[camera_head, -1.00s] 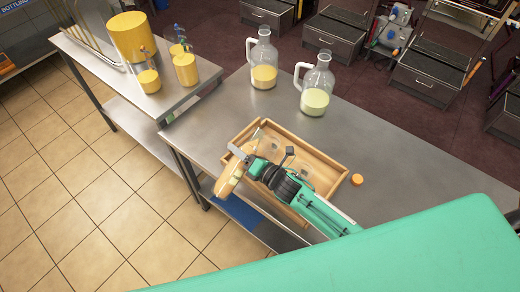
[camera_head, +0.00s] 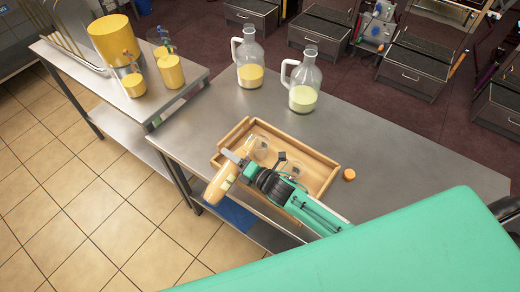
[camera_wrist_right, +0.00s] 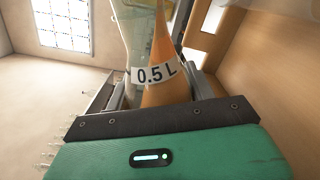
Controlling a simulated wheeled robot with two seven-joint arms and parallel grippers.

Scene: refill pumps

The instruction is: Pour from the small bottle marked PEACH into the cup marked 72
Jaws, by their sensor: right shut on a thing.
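My right gripper (camera_head: 236,164) is shut on a small clear bottle (camera_head: 222,180) with pale orange contents, at the front left of the wooden tray. The bottle is tilted. In the right wrist view this bottle (camera_wrist_right: 155,45) has a band reading 0.5 L; no PEACH marking is legible. Clear cups stand in the tray, one at the back (camera_head: 258,147) and one nearer the arm (camera_head: 292,169). They look empty, and I cannot read a 72 on either. My arm hides part of the tray. My left gripper is not in view.
The wooden tray (camera_head: 322,160) sits on the steel table (camera_head: 400,150). An orange cap (camera_head: 349,174) lies right of it. Two glass jugs, one with yellow liquid (camera_head: 251,75) and one paler (camera_head: 303,97), stand behind. A side table (camera_head: 185,98) holds yellow-filled containers.

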